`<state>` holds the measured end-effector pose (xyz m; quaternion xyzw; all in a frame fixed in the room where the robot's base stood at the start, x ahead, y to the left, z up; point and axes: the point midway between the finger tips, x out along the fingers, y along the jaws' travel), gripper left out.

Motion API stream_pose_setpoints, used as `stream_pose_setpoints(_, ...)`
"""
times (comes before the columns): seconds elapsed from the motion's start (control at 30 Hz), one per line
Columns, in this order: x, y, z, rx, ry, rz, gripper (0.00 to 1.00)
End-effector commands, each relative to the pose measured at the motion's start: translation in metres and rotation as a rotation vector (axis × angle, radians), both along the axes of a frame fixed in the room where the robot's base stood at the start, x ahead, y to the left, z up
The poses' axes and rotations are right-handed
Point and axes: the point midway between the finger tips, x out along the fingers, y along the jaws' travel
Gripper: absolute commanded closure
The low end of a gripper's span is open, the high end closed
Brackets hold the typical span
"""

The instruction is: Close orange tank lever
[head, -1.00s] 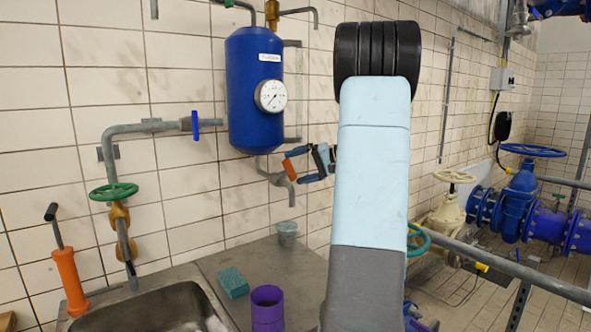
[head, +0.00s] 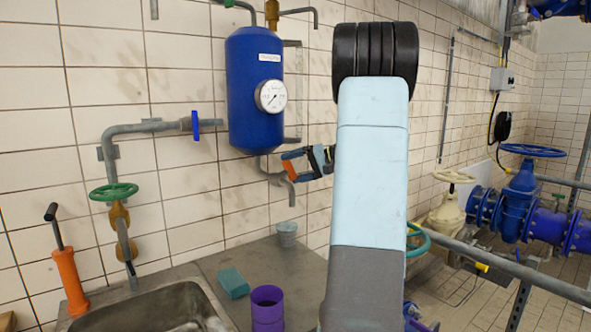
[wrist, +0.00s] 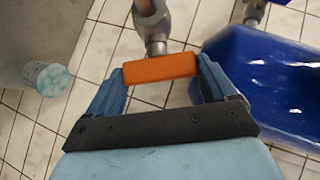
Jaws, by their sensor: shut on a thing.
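The orange lever (wrist: 160,68) lies between the two blue fingers of my gripper (wrist: 160,80) in the wrist view, spanning from one finger to the other. My gripper (head: 301,167) is shut on the lever, which shows as a small orange piece (head: 289,168) in the head view. It is at the grey outlet pipe (head: 277,178) under the blue tank (head: 255,90). The pipe also shows in the wrist view (wrist: 153,20), meeting the far side of the lever. The lever's joint with the pipe is partly hidden.
A round gauge (head: 271,96) is on the tank front. A small bucket (head: 287,233), a teal sponge (head: 233,283) and a purple cup (head: 267,306) stand on the counter beside the sink (head: 170,312). A green valve wheel (head: 114,192) is on the left pipe.

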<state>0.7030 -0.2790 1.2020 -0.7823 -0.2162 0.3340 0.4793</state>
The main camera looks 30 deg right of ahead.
Motion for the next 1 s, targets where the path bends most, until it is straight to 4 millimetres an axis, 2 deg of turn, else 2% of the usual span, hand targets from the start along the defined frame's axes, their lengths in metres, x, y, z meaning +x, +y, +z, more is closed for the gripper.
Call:
stream_pose_setpoints(0.37,-0.001,-0.001,-0.003,0.0,-0.027,0.014,0.45)
stream_pose_setpoints(0.4,-0.001,-0.001,-0.003,0.001,-0.026,0.014,0.14)
stream_pose_setpoints(0.57,-0.001,-0.001,-0.003,0.0,-0.027,0.014,0.0)
stream_pose_setpoints(0.83,-0.002,-0.002,-0.001,0.001,-0.029,0.015,0.0)
stream_pose_setpoints(1.0,-0.013,-0.015,0.004,0.0,-0.03,0.012,0.0)
